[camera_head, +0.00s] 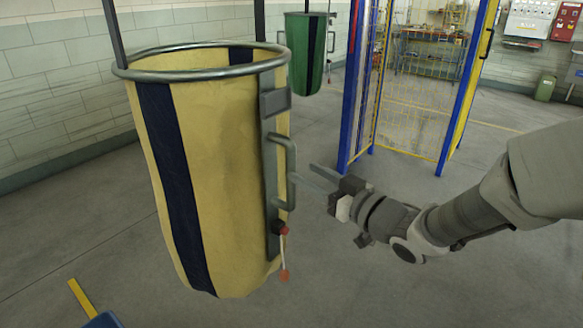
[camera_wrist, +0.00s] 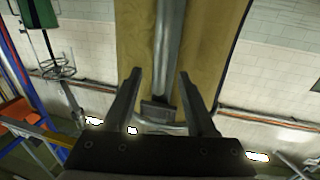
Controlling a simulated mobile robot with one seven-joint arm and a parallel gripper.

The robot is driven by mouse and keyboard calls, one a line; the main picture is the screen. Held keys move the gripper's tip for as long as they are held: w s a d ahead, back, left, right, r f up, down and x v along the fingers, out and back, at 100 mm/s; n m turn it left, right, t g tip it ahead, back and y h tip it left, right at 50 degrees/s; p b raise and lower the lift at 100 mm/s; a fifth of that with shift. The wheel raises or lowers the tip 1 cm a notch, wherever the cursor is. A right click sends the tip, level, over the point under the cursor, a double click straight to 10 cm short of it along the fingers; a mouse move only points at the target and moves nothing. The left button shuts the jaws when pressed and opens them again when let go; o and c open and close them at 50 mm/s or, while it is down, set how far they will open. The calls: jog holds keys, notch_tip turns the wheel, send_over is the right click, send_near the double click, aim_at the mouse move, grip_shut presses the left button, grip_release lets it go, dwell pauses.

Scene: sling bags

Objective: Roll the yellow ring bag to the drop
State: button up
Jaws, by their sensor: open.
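The yellow ring bag (camera_head: 222,150) hangs at the left of the head view, with dark blue vertical stripes and a metal ring (camera_head: 205,64) at its top. A grey metal strip with a D-shaped handle (camera_head: 289,172) runs down its right side. A red-tipped pull (camera_head: 283,255) hangs near the strip's lower end. My gripper (camera_head: 306,177) is open, its fingertips close to the handle. In the wrist view the open fingers (camera_wrist: 158,74) straddle the metal strip in the picture, in front of the yellow cloth (camera_wrist: 215,50). I cannot tell whether they touch the handle. The drop is not identifiable.
A green bag (camera_head: 299,62) hangs behind the yellow one. A blue and yellow mesh cage (camera_head: 412,110) stands behind my arm. Wall panels (camera_head: 530,20) and a green bin (camera_head: 545,88) are at the far right. The grey floor in the foreground is mostly clear.

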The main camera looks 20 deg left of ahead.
aim_at(295, 166)
jog(key=x, duration=0.6)
jog(key=shift+b, duration=0.3)
grip_shut()
dwell(1.0)
